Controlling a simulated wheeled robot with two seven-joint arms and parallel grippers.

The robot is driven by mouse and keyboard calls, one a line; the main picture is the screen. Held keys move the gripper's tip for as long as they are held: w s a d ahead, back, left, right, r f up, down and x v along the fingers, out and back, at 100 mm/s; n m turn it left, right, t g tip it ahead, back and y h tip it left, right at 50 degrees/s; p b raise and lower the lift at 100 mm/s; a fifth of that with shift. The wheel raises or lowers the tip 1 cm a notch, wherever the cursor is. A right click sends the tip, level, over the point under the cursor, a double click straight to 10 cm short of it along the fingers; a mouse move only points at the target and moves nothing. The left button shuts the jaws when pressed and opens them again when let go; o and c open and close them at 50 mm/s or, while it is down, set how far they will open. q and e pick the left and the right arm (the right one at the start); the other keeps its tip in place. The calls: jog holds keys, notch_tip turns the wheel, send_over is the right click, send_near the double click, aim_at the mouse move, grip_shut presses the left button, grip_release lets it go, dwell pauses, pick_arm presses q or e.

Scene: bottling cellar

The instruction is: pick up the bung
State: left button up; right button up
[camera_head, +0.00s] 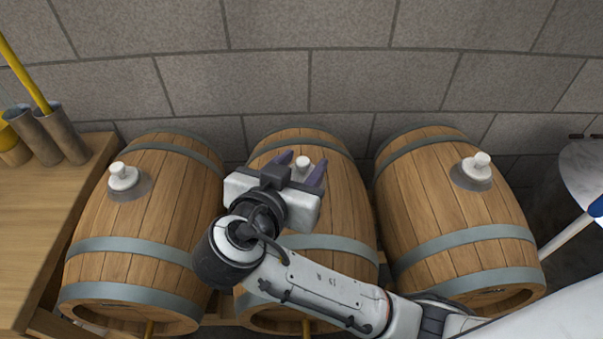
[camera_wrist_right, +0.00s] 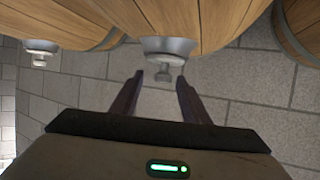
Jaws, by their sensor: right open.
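Three wooden barrels lie in a row, each with a white bung on top. The middle barrel's bung (camera_head: 303,163) shows between the fingertips of my right gripper (camera_head: 302,167). In the right wrist view this bung (camera_wrist_right: 163,74) is pale, with a grey collar (camera_wrist_right: 168,47) behind it. It sits between or just beyond the tips of the open gripper (camera_wrist_right: 160,78), with gaps to both fingers and no visible contact. The left barrel's bung (camera_head: 123,175) and the right barrel's bung (camera_head: 478,165) stand in grey collars. My left gripper is out of view.
The left barrel (camera_head: 145,220) and right barrel (camera_head: 450,210) flank the middle barrel (camera_head: 345,210). A wooden bench (camera_head: 40,200) with brown tubes (camera_head: 62,130) is at the left. A stone block wall (camera_head: 300,80) rises behind. A blue-and-white handled thing (camera_head: 570,238) is at the right.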

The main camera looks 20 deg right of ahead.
aim_at(305, 159)
jog(key=b+x, duration=0.1)
jog(key=x, duration=0.1)
jog(key=b+x, duration=0.2)
jog(key=x, duration=0.1)
jog(key=shift+w+a+f, duration=0.1)
jog(key=shift+w+f, duration=0.05)
jog(key=shift+f, duration=0.15)
jog(key=shift+w, duration=0.2)
jog(key=shift+c, duration=0.5)
grip_shut()
